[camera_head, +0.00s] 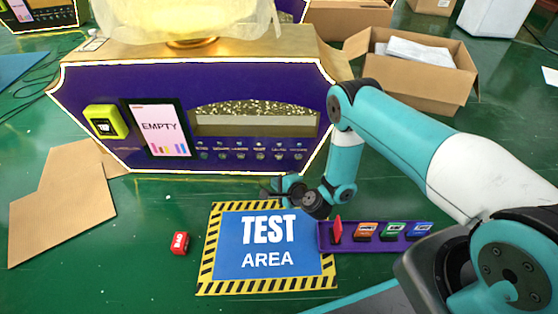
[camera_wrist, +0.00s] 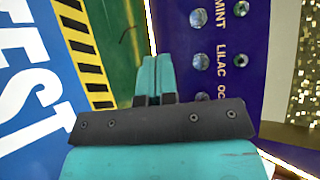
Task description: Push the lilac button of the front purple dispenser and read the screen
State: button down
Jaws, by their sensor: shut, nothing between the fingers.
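The front purple dispenser (camera_head: 260,162) stands upright with white-edged sides. Its screen (camera_head: 158,128) reads "EMPTY" above small coloured bars. A row of small round metal buttons (camera_head: 241,154) runs below its window; their labels are too small to read in the head view. In the wrist view, a "LILAC" label stands beside a round metal button (camera_wrist: 200,62), between "MINT" and a partly hidden "OC" label. My gripper (camera_wrist: 151,62) is shut and empty, in front of the panel and to the left of the lilac button in that view. My gripper (camera_head: 268,191) shows low before the dispenser.
A blue "TEST AREA" mat (camera_head: 230,262) lies before the dispenser. A red "BAD" block (camera_head: 180,243) lies to its left. A purple strip (camera_head: 345,246) with coloured pieces lies at its right. Cardboard (camera_head: 65,200) lies left; an open box (camera_head: 430,85) stands at back right.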

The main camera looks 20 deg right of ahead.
jog(key=shift+w+d+b, duration=0.35)
jog(key=shift+w+b, duration=0.2)
jog(key=shift+w, duration=0.55)
jog(key=shift+w+d+b, duration=0.4)
jog(key=shift+w+b, duration=0.2)
jog(key=shift+w, duration=0.55)
jog(key=shift+w+d+b, duration=0.35)
jog(key=shift+w+b, duration=0.2)
jog(key=shift+w, duration=0.55)
jog(key=shift+w, duration=0.15)
jog(key=shift+w+d, duration=0.15)
jog(key=shift+w, duration=0.1)
jog(key=shift+w+d, duration=0.15)
jog(key=shift+w, duration=0.3)
jog(key=shift+s, duration=0.1)
jog(key=shift+s+a, duration=0.3)
jog(key=shift+s, duration=0.45)
jog(key=shift+p, duration=0.3)
jog(key=shift+s+a+p, duration=0.25)
jog(key=shift+s+p, duration=0.2)
jog(key=shift+s, duration=0.35)
jog(key=shift+s+a+p, duration=0.3)
jog(key=shift+s+p, duration=0.2)
jog(key=shift+s, duration=0.3)
jog(key=shift+s+a+p, duration=0.25)
jog(key=shift+s+p, duration=0.2)
jog(key=shift+s, duration=0.35)
